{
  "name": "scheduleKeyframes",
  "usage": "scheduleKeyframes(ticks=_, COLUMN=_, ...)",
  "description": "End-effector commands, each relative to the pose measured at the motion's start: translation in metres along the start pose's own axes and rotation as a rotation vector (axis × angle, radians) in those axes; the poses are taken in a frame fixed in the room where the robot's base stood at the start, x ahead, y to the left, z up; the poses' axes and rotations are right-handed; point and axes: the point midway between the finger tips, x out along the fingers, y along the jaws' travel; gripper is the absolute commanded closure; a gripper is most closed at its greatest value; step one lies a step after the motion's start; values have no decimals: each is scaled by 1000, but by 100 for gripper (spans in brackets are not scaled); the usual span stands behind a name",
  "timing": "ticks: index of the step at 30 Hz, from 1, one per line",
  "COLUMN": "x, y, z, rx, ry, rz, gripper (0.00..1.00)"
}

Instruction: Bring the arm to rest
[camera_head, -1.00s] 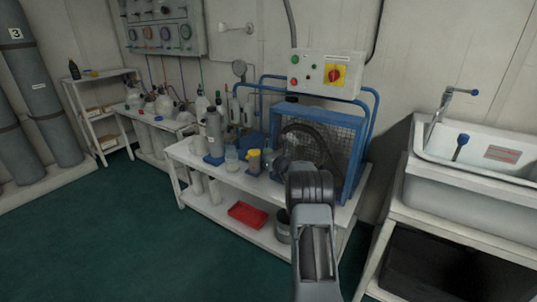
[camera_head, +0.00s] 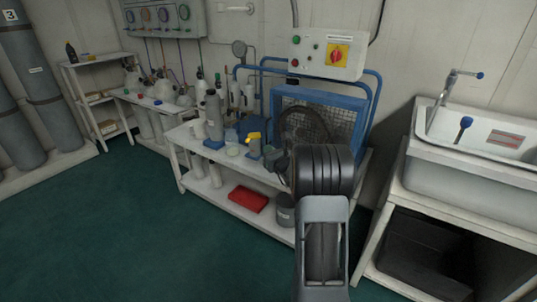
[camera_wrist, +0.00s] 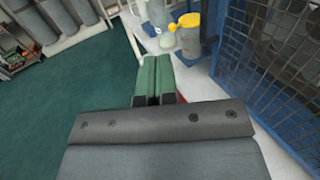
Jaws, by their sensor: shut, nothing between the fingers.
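My gripper (camera_wrist: 157,62) shows in the wrist view as two green fingers pressed together, with nothing between them. It points out over the white bench (camera_head: 185,160), near the yellow-topped container (camera_wrist: 189,34) and the blue-framed mesh cage (camera_wrist: 275,70). In the head view my dark grey arm (camera_head: 325,170) stands at the lower middle, in front of the bench's right part. It hides most of the gripper there and part of the blue cage (camera_head: 345,122).
Bottles and cylinders crowd the bench. A red tray (camera_head: 248,199) and grey pot (camera_head: 285,212) are on its lower shelf. A sink (camera_head: 470,175) stands right, a control box (camera_head: 328,57) above the cage, gas cylinders (camera_head: 40,85) far left. The green floor (camera_head: 110,235) is clear.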

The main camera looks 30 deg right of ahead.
Motion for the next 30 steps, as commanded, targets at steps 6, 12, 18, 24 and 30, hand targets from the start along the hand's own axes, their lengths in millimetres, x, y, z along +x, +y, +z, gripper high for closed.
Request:
scheduleKeyframes(ticks=6, x=-15, y=9, z=0, rx=0, ry=0, rz=0, gripper=100)
scheduleKeyframes(ticks=12, x=-18, y=13, z=2, rx=-6, ry=1, rz=9, gripper=100)
scheduleKeyframes(ticks=18, x=-23, y=69, z=51, rx=-168, ry=27, rz=191, gripper=100)
scheduleKeyframes(ticks=24, x=-72, y=188, z=135, rx=-616, ry=67, rz=635, gripper=100)
scheduleKeyframes(ticks=30, x=-159, y=266, z=187, rx=-1168, ry=63, rz=1089, gripper=100)
